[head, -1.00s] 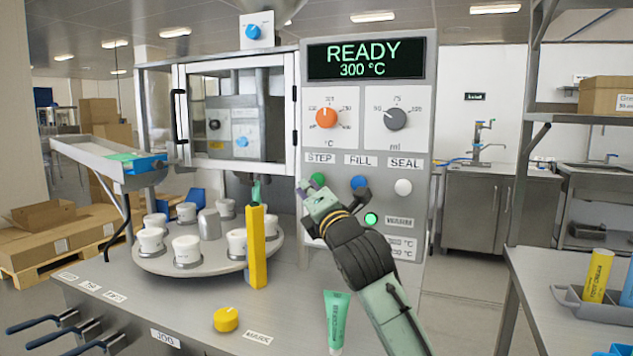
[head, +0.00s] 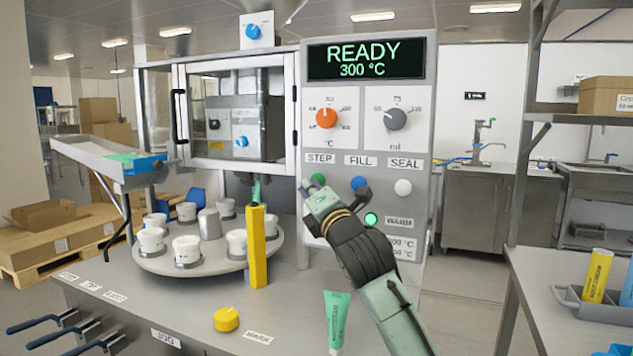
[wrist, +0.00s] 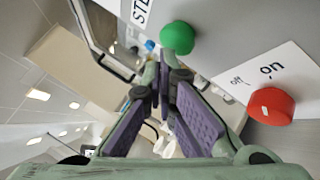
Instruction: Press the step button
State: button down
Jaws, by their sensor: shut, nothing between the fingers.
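The green step button (head: 319,179) sits under the STEP label (head: 320,158) on the machine's grey panel. My gripper (head: 307,185) is shut and empty, just in front of the panel beside the green button's lower left. In the wrist view the green button (wrist: 178,38) shows large just beyond the fingertips (wrist: 162,78). Whether the fingertips touch the button I cannot tell. The display (head: 365,58) reads READY, 300 °C.
A blue button (head: 359,183) and a white button (head: 403,187) sit to the right. A red knob (wrist: 271,106) near on/off marks shows in the wrist view. A yellow post (head: 257,247) and a turntable (head: 155,263) with several white cups stand to the left.

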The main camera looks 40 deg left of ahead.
jog(key=shift+w+a, duration=0.15)
jog(key=shift+w, duration=0.4)
dwell(0.4)
jog(key=shift+s, duration=0.2)
jog(key=shift+s+d, duration=0.3)
jog(key=shift+s, duration=0.45)
jog(key=shift+s+d+b, duration=0.2)
jog(key=shift+s+b, duration=0.05)
jog(key=shift+s, duration=0.55)
jog(key=shift+s+d+b, duration=0.15)
jog(key=shift+s+b, duration=0.1)
jog(key=shift+s, duration=0.6)
jog(key=shift+s+d+b, duration=0.2)
jog(key=shift+s+b, duration=0.05)
jog(key=shift+s, duration=0.55)
